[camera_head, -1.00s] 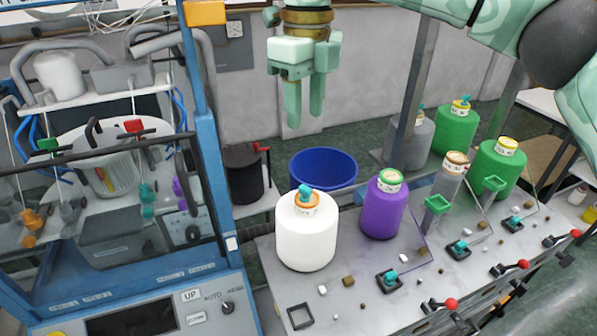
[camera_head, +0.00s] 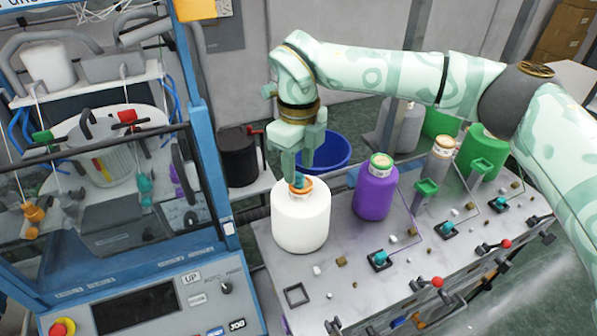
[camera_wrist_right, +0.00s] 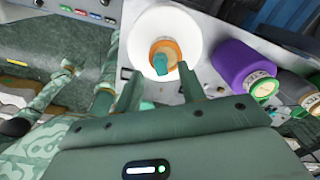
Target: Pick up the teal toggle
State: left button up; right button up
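A teal toggle (camera_head: 299,181) sits on the orange-ringed top of the white spool (camera_head: 301,222). It also shows in the right wrist view (camera_wrist_right: 157,63), standing up from the orange ring. My right gripper (camera_head: 298,171) is just above the white spool, pointing down, with its fingers apart. In the right wrist view the fingertips (camera_wrist_right: 161,74) are on either side of the toggle's near end, and I cannot tell whether they touch it. The fingers partly hide the toggle in the head view.
An empty square frame (camera_head: 297,294) lies before the white spool. Other teal toggles, such as the near one (camera_head: 379,258), sit in dark square frames. A purple spool (camera_head: 375,195) stands to the right. A blue-framed machine (camera_head: 212,160) stands at left.

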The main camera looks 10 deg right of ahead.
jog(key=shift+w+f, duration=0.1)
jog(key=shift+f, duration=0.8)
grip_shut()
jog(key=shift+r, duration=0.1)
jog(key=shift+r, duration=0.25)
notch_tip(320, 180, up, 2)
jog(key=shift+r+b, duration=0.25)
jog(key=shift+b, duration=0.95)
jog(key=s+a+r+b, duration=0.5)
jog(key=s+r, duration=0.5)
jog(key=s, duration=0.3)
jog(key=shift+a, duration=0.3)
